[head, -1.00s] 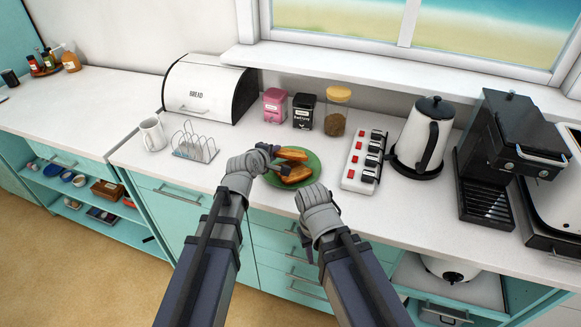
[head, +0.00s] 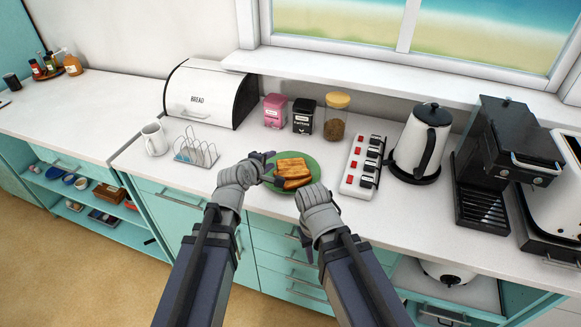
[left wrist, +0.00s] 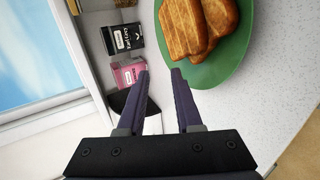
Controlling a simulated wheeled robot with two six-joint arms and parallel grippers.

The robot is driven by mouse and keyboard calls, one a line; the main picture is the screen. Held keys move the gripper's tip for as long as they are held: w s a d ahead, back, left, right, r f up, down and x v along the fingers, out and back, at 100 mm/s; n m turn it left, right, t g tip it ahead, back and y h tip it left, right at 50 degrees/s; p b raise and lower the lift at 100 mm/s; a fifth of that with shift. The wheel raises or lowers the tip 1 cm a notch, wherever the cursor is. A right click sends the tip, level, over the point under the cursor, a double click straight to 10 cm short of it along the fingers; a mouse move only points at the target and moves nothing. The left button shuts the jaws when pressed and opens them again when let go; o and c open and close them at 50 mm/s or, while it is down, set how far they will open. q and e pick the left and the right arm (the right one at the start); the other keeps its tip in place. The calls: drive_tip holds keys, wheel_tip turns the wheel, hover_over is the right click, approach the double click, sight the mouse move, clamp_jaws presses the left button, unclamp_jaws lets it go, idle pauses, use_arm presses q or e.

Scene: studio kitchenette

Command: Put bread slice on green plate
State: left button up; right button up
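Two toasted bread slices (head: 292,165) lie on the green plate (head: 316,170) on the counter, one partly over the other. They also show at the top of the left wrist view (left wrist: 182,28), on the plate's green rim (left wrist: 236,52). My left gripper (head: 277,168) is at the plate's left side, beside the bread. In the left wrist view its two fingers (left wrist: 161,74) are apart with nothing between them. My right gripper (head: 306,242) hangs by the counter's front edge, right of and nearer than the plate; its fingers are too small to read.
A toast rack (head: 196,150), white mug (head: 154,138) and bread bin (head: 210,93) stand to the left. Canisters (head: 304,113) stand behind the plate. A switched power strip (head: 361,165) and kettle (head: 421,143) are to the right.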

use_arm(q)
drive_tip(key=p+v, duration=0.1)
drive_tip(key=v, duration=0.2)
drive_tip(key=shift+s+r, duration=0.1)
